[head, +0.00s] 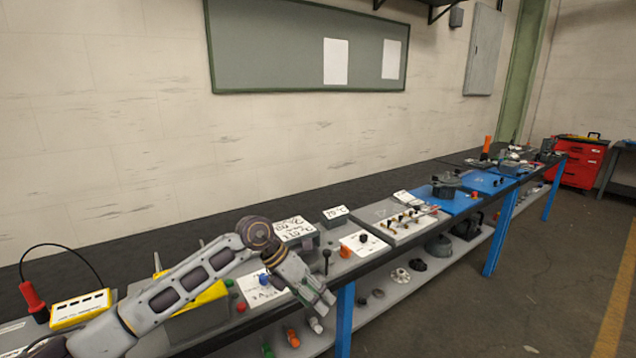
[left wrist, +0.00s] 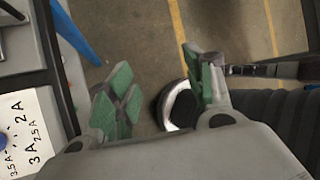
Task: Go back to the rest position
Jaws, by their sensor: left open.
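My left gripper (head: 318,299) reaches in from the left in the head view and hangs over the front edge of the long workbench (head: 372,262). In the left wrist view its green-padded fingers (left wrist: 160,88) are spread apart with nothing between them. Below the fingers the floor shows, with part of a dark round shape with a bright rim. The white card with handwritten labels (left wrist: 32,130) lies on the bench at the left of the wrist view, beside the gripper. My right gripper is in neither view.
The bench holds a yellow device (head: 80,309), a grey plate with small parts (head: 395,225) and blue plates (head: 455,202). A lower shelf (head: 400,297) carries loose parts. A red tool cabinet (head: 578,163) stands at the far right. The floor (head: 500,305) in front is clear.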

